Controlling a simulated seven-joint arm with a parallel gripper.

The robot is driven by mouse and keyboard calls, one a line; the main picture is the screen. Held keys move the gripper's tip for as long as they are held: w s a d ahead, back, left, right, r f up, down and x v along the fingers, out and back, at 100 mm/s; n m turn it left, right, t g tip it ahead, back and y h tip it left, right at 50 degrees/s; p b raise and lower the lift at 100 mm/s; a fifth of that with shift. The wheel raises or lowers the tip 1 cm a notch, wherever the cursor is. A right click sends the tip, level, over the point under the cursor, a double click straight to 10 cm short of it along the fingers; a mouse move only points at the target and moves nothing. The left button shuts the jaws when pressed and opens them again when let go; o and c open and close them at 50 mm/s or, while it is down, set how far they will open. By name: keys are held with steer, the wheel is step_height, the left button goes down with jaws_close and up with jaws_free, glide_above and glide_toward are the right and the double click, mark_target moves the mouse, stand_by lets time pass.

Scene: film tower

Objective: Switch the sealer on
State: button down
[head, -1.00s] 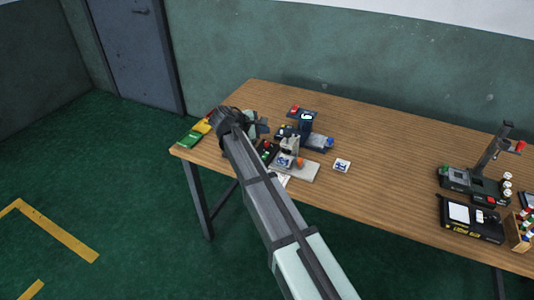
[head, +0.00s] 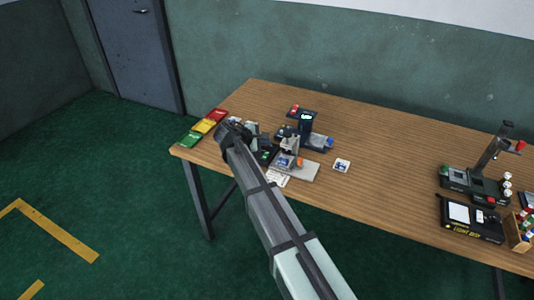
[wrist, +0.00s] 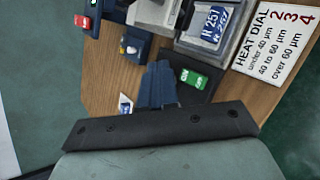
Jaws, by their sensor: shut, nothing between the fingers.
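The sealer appears to be the grey-based unit (head: 297,169) with an orange knob, left of the table's middle in the head view. In the head view my arm hides most of the gripper.
A "HEAT DIAL" card (wrist: 275,38) lies beside the sealer. A dark device with a green display (head: 306,121) stands behind it. Red, yellow (head: 204,126) and green trays line the left table edge. The table's middle is clear.

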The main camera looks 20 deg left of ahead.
mark_target(265, 155)
steer(key=shift+w+f, duration=0.2)
steer(key=shift+f, duration=1.15)
steer(key=shift+w+f, duration=0.1)
steer(key=shift+f, duration=0.65)
stand_by(1.8)
steer(key=shift+r, duration=0.2)
steer(key=shift+r, duration=0.55)
stand_by(0.3)
steer(key=shift+s+r, duration=0.25)
steer(key=shift+r, duration=1)
steer(key=shift+s+r, duration=0.2)
steer(key=shift+r, duration=1.05)
steer(key=shift+s, duration=0.1)
